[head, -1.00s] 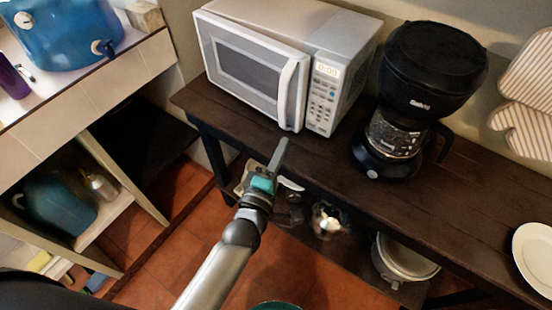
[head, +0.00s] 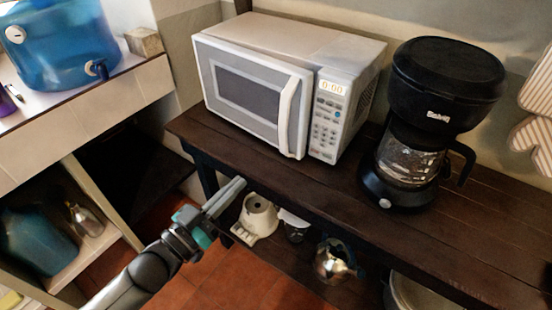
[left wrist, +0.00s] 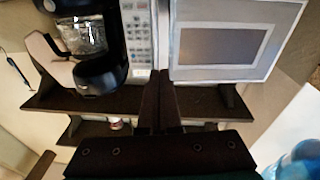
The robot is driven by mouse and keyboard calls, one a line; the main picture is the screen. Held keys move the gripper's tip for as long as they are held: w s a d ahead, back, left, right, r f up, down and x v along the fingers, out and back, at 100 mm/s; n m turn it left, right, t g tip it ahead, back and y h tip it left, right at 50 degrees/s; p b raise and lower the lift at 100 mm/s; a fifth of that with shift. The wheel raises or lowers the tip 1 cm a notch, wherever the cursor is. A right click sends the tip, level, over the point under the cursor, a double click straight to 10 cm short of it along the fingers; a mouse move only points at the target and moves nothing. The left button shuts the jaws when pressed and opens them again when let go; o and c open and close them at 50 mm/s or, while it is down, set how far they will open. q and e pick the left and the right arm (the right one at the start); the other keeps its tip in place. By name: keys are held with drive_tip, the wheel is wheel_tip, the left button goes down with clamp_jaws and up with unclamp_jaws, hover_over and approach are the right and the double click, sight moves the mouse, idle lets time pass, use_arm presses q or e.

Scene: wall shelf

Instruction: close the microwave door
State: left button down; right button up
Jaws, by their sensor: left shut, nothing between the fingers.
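The silver-white microwave (head: 345,65) stands on the dark wooden table. Its door (head: 247,88), with a dark window and a pale vertical handle (head: 288,112), lies flush or very nearly flush with the front; I cannot tell whether a small gap is left. My left gripper (head: 238,184) is shut and empty, in front of the table edge, below and apart from the door. In the left wrist view, the closed fingers (left wrist: 160,82) overlap the strip between the control panel (left wrist: 137,35) and the door (left wrist: 228,72). My right gripper is not in view.
A black coffee maker (head: 445,80) stands right of the microwave on the dark table (head: 330,190). A cream appliance (head: 258,215) and a metal kettle (head: 335,262) sit on the shelf below. A tiled counter (head: 75,125) with a blue water container (head: 62,45) is at left.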

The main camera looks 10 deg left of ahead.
use_arm(q)
drive_tip(key=m, duration=0.1)
drive_tip(key=b, duration=0.2)
approach(299, 127)
drive_tip(key=shift+w+d+h, duration=0.2)
drive_tip(key=shift+w+h, duration=0.1)
drive_tip(key=shift+w, duration=0.9)
drive_tip(key=x, duration=0.3)
drive_tip(key=shift+w+d+f, duration=0.15)
drive_tip(key=shift+d+f, duration=0.05)
drive_tip(key=shift+d, duration=0.15)
drive_tip(key=shift+d+r, duration=0.15)
drive_tip(key=shift+r, duration=0.15)
